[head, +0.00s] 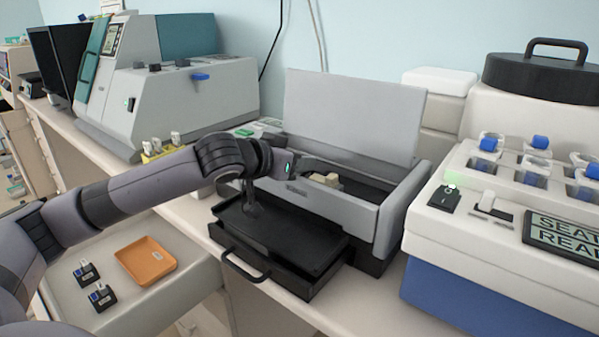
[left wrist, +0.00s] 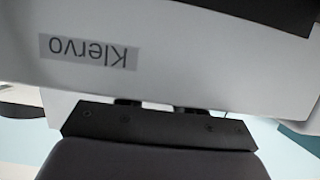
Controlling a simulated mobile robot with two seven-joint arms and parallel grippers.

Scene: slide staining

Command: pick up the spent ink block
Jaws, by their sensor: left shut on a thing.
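The spent ink block is probably the small cream block (head: 328,180) in the head view, inside the open grey printer (head: 335,205) near its left end. My left gripper (head: 312,170) reaches over the printer's left side, its tip at the cream block. It is shut on the block; the fingers are small and partly hidden here. In the left wrist view, a pale printer panel with an upside-down "Klervo" label (left wrist: 90,52) fills most of the picture. The block is not visible there. My right gripper is not in view.
The raised printer lid (head: 352,115) stands behind. A black tray (head: 280,235) projects from the printer's front. An orange tray (head: 146,262) and two small black holders (head: 101,297) are at lower left. A white machine with blue-capped items (head: 488,142) stands close on the right.

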